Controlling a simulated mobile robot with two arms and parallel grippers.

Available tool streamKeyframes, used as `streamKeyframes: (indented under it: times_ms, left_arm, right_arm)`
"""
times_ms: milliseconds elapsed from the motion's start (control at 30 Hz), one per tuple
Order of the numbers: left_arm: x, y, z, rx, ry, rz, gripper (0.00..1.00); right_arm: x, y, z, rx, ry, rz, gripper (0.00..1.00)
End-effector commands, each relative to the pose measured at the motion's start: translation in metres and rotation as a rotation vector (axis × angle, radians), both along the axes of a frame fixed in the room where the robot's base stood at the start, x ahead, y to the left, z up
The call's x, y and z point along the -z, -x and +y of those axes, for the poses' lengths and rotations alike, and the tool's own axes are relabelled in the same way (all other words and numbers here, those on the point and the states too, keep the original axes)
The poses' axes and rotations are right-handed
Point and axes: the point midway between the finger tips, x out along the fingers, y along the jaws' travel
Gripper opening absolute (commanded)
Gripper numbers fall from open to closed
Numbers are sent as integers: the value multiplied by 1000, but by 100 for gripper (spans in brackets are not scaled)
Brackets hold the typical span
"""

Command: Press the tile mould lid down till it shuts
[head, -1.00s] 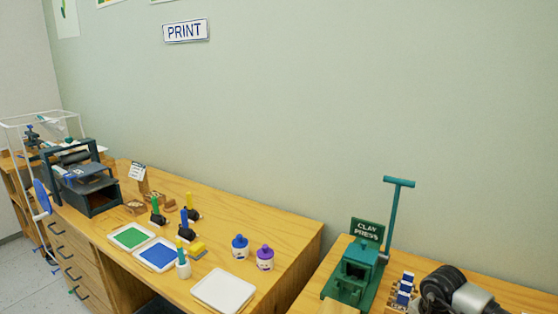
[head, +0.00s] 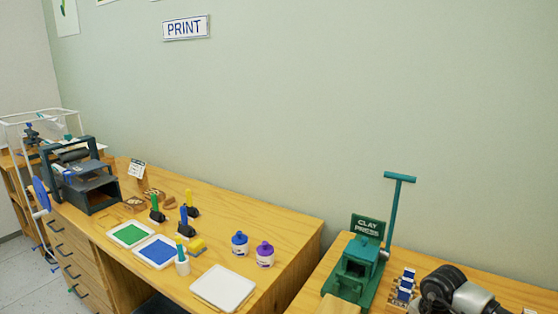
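I cannot make out a tile mould or its lid in the head view. Neither of my grippers shows. A green clay press (head: 357,269) with a tall T-shaped lever (head: 394,215) and a "CLAY PRESS" sign (head: 367,228) stands on the right-hand table. A pale wooden piece (head: 340,305) is cut off by the bottom edge in front of the press; I cannot tell what it is.
Blue and white pieces (head: 405,284) stand right of the press. The left bench (head: 275,210) holds a printing press (head: 82,180), green (head: 131,234) and blue (head: 157,252) ink trays, a white tray (head: 223,289), and blue (head: 240,244) and purple (head: 265,254) pots. A gap separates the tables.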

Motion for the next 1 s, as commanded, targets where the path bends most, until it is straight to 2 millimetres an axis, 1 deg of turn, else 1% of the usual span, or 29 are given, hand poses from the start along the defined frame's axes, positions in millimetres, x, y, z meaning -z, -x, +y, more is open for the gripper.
streamKeyframes:
  times_ms: [500, 1000]
  left_arm:
    - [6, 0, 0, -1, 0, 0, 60]
    - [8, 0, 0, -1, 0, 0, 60]
  right_arm:
    - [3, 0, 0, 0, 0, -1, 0]
    - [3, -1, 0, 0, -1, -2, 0]
